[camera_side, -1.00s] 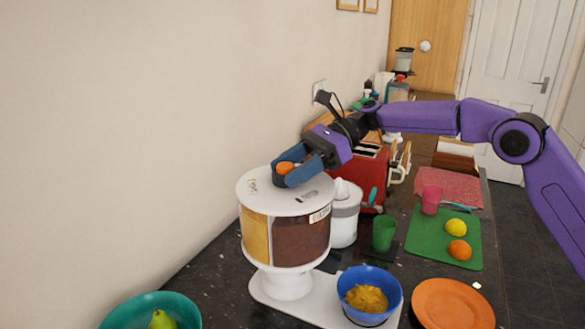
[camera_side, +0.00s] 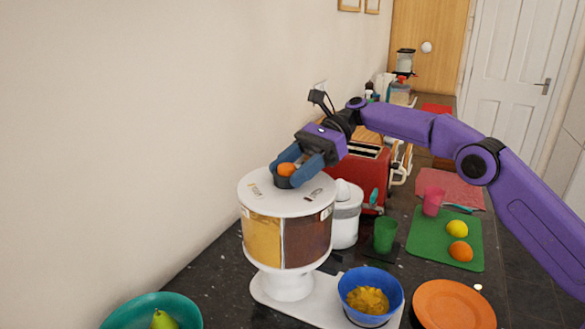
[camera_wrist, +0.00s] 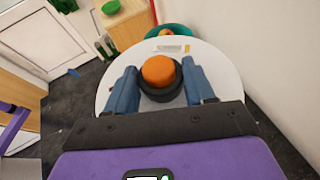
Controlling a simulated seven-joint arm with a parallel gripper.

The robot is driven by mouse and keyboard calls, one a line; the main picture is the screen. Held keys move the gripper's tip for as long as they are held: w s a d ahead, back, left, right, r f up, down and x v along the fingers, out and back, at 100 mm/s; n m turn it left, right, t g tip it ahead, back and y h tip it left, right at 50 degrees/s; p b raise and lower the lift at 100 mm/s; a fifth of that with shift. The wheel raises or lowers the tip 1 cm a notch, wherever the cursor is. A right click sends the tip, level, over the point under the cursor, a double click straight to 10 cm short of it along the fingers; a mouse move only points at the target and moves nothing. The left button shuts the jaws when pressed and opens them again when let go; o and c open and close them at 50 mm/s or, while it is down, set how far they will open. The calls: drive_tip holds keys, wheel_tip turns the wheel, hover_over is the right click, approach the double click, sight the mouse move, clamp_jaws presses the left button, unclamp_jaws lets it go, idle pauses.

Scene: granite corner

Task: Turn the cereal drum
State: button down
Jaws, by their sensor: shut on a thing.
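The cereal drum (camera_side: 268,238) stands on a white base (camera_side: 286,287) near the wall. It has a white round top (camera_side: 262,199) and clear sides showing yellow cereal on the left and dark brown cereal on the right. A dark knob with an orange cap (camera_side: 287,169) sits on its top; it also shows in the wrist view (camera_wrist: 159,71). My gripper (camera_side: 292,177) has its blue fingers shut on the knob from both sides, also in the wrist view (camera_wrist: 161,88). A blue bowl (camera_side: 351,290) with yellow cereal stands on the base.
A teal bowl (camera_side: 124,313) with a pear is at front left. An orange plate (camera_side: 452,302) lies at right. A green board (camera_side: 424,246) holds fruit. A white appliance (camera_side: 346,222), green cup (camera_side: 384,235) and red toaster (camera_side: 365,178) stand close behind the drum.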

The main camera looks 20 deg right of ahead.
drive_tip(key=shift+c, duration=2)
unclamp_jaws()
drive_tip(key=shift+r, duration=1.6)
drive_tip(key=shift+s+d+r, duration=0.45)
drive_tip(key=shift+s+r, duration=0.2)
drive_tip(key=shift+r, duration=0.2)
drive_tip(key=s+d+r, duration=0.6)
drive_tip(key=s+r, duration=0.2)
drive_tip(key=s, duration=0.2)
drive_tip(key=shift+s+d, duration=0.3)
drive_tip(key=shift+s, duration=0.05)
